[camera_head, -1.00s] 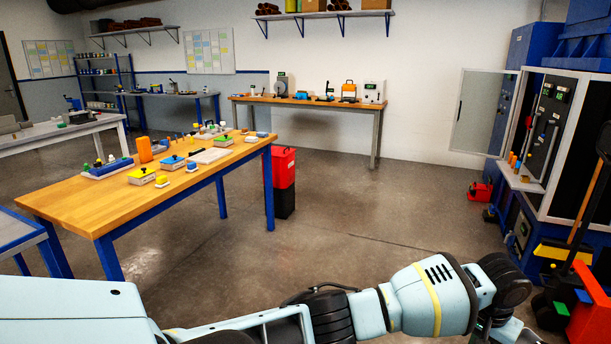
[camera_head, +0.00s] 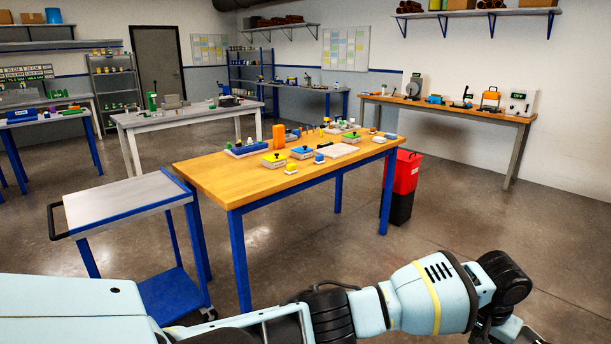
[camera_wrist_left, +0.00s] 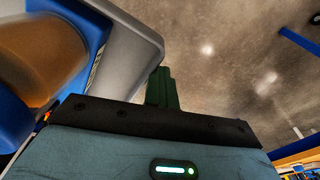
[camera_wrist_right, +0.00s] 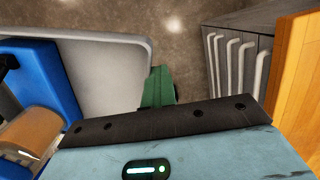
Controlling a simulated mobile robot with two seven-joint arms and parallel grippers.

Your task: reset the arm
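A blue block and an amber cylinder (camera_wrist_right: 35,130) sit by that rim.
A wooden table (camera_head: 215,178) with small coloured boxes stands ahead. A blue-framed cart (camera_head: 125,200) is at its left, a red and black bin (camera_head: 403,185) at its right. A back bench (camera_head: 450,106) holds devices. Floor at the right is clear.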

